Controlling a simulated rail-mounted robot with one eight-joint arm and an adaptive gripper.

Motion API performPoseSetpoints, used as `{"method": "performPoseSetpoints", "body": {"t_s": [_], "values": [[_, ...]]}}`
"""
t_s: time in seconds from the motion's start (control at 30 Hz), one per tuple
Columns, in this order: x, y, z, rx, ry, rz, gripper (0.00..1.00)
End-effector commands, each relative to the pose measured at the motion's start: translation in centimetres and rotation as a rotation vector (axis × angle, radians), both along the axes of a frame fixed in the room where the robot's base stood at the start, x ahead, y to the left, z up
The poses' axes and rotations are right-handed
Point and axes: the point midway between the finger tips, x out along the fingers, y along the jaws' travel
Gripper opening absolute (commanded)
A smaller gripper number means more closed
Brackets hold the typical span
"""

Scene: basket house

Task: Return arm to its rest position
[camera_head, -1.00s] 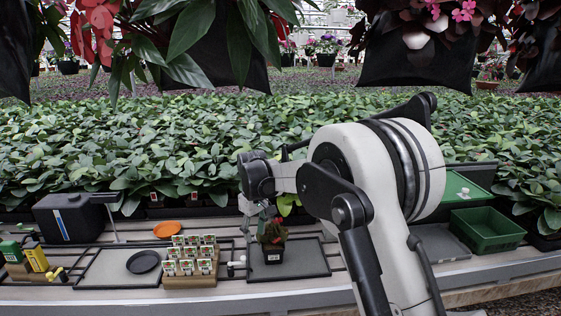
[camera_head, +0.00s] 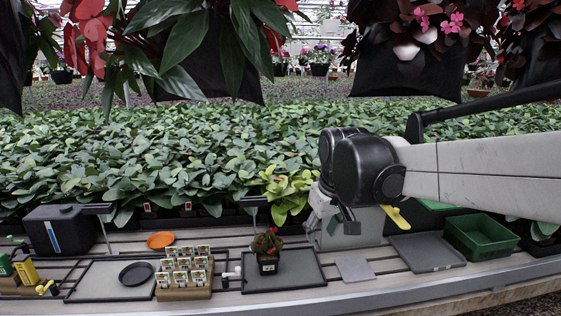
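My gripper (camera_head: 343,222) points down in front of a grey box-like device on the bench, right of the potted plant. Its fingers are small and dark against the device, so I cannot make out whether they are apart or together. No held object is visible. My arm reaches in from the right edge, with its black wrist joint above the gripper. The potted plant (camera_head: 267,250), with red flowers and a dark labelled pot, stands upright on a black-rimmed grey tray (camera_head: 300,276), clear of my gripper.
A wooden block of seedling labels (camera_head: 184,294), a black dish (camera_head: 136,274), an orange dish (camera_head: 160,240) and a black container (camera_head: 62,231) lie left. A grey tray (camera_head: 428,252) and green crate (camera_head: 482,237) are right. Hanging baskets (camera_head: 405,70) crowd the top. Dense foliage lies behind.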

Motion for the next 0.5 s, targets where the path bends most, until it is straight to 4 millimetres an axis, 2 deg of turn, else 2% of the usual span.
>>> {"method": "performPoseSetpoints", "body": {"t_s": [0.03,0.23,0.5], "values": [[-1.4,-1.0,0.3,0.006,-0.013,-0.022,0.33],[-6.3,-3.8,0.6,0.032,-0.070,-0.104,0.33],[-12.9,-7.0,-0.5,0.068,-0.144,-0.214,0.33]]}}
